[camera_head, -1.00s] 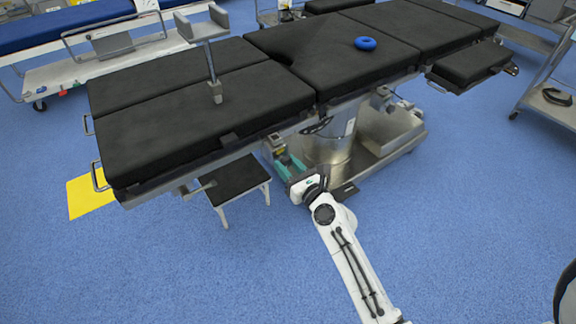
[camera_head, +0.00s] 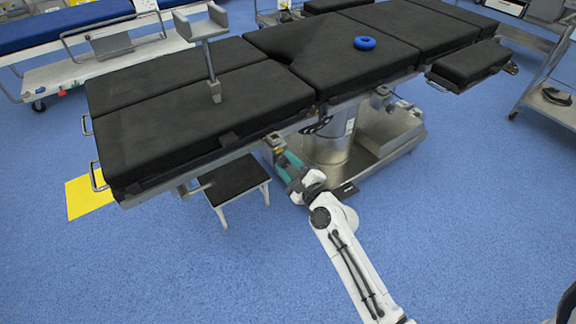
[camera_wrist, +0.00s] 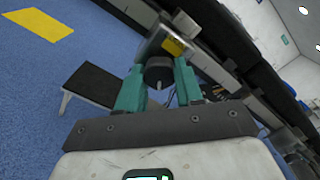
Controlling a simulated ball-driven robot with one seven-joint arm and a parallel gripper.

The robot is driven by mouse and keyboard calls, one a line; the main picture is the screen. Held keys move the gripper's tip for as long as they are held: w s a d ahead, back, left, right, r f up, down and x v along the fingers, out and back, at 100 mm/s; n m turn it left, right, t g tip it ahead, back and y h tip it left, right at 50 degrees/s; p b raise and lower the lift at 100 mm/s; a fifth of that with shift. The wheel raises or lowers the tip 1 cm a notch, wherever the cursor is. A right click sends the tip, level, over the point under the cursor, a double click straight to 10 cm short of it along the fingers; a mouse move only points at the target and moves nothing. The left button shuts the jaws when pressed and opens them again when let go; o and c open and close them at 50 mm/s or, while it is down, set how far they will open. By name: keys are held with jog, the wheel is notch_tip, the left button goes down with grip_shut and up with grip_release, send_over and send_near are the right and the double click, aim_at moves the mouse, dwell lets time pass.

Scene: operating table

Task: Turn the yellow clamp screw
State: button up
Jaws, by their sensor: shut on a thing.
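The clamp (camera_wrist: 170,46) is a metal block with a yellow patch, on the side rail of the operating table. In the head view the clamp (camera_head: 275,141) sits below the black cushion's edge. Its screw (camera_wrist: 158,72) has a dark round knob that faces my wrist camera. My gripper (camera_wrist: 159,66) has teal fingers, one on each side of the knob, and is shut on it. In the head view my gripper (camera_head: 281,157) reaches up to the clamp from the lower right. The fingers partly hide the clamp's underside and the knob's sides.
The operating table (camera_head: 215,98) has black cushions and a metal column (camera_head: 326,150) just right of my gripper. A black-topped step stool (camera_head: 235,180) stands left of my gripper. The blue floor in front is clear.

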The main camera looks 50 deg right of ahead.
jog(key=n, duration=0.4)
jog(key=shift+n+b, duration=0.3)
jog(key=shift+b, duration=0.05)
jog(key=n, duration=0.3)
jog(key=shift+n+b, duration=0.4)
jog(key=n+b, duration=0.1)
jog(key=n, duration=0.2)
jog(key=shift+n, duration=0.3)
jog(key=n+b, duration=0.1)
jog(key=n, duration=0.3)
jog(key=shift+a+n, duration=0.1)
jog(key=shift+n, duration=0.2)
jog(key=n+b, duration=0.2)
jog(key=n, duration=1)
jog(key=shift+n, duration=0.4)
jog(key=o, duration=1)
jog(key=shift+r, duration=0.15)
jog(key=shift+o, duration=0.2)
